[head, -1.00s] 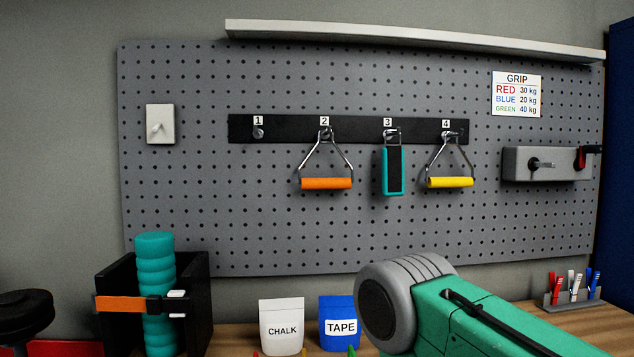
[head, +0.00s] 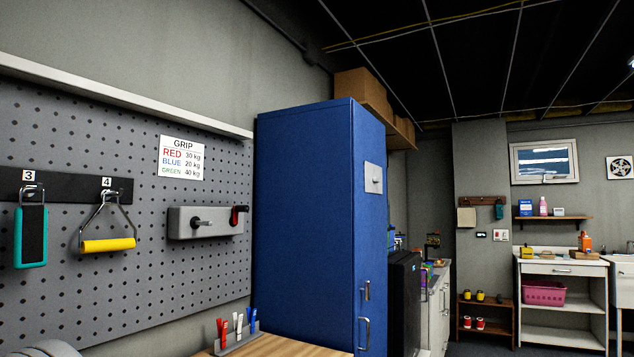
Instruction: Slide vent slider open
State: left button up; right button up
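No part is clearly marked as a vent slider. A square white plate with a dark round pattern, perhaps a vent or fan (head: 620,168), is on the far wall at the right edge; any slider on it is too small to make out. A pale plate with a small knob (head: 373,178) is on the blue cabinet's door. A grey box with a black knob and a red-and-black lever (head: 205,222) is on the pegboard. Neither gripper is in view; only a grey piece of my arm shows at the bottom left.
The tall blue cabinet (head: 305,230) stands in the middle, beside the pegboard (head: 110,290). A wooden bench (head: 275,346) with a clip holder is at the bottom. Beyond are a black fridge (head: 404,300), counter (head: 438,300), white shelf unit (head: 560,313) and small window (head: 545,161).

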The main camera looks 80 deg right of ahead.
aim_at(374, 173)
jog(key=z, duration=2.85)
jog(key=i+l+u, duration=0.35)
jog(key=i+l, duration=0.4)
jog(key=i+l+u, duration=0.35)
jog(key=i+l, duration=0.4)
jog(key=l, duration=0.15)
